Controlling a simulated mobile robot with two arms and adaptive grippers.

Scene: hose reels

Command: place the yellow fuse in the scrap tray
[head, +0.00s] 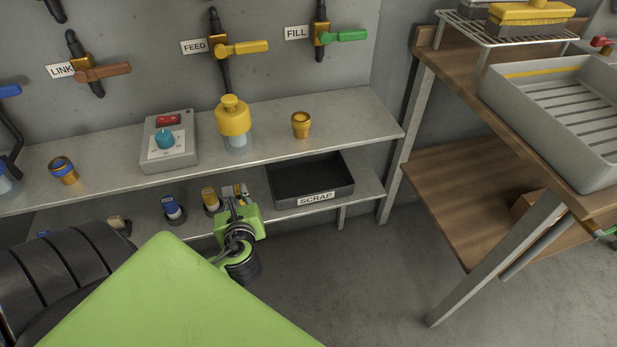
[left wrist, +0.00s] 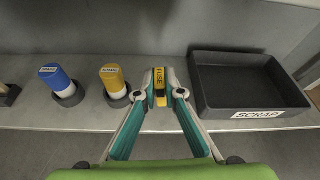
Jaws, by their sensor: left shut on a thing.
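My left gripper (head: 236,194) reaches over the lower shelf, just left of the scrap tray (head: 311,182). In the left wrist view its fingers (left wrist: 160,88) are shut on the yellow fuse (left wrist: 160,78), which carries a black band lettered FUSE. The scrap tray also shows there, to the right of the fingers (left wrist: 250,103); it is a dark open box with a white SCRAP label, and it looks empty. The fuse is beside the tray, outside its left wall. My right gripper is not in view.
A yellow-topped cylinder (left wrist: 112,78) and a blue-topped one (left wrist: 54,78) stand in dark round holders to the left. The upper shelf (head: 340,125) overhangs the lower one and bears a yellow bottle (head: 233,117). A wooden workbench (head: 470,110) stands at the right.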

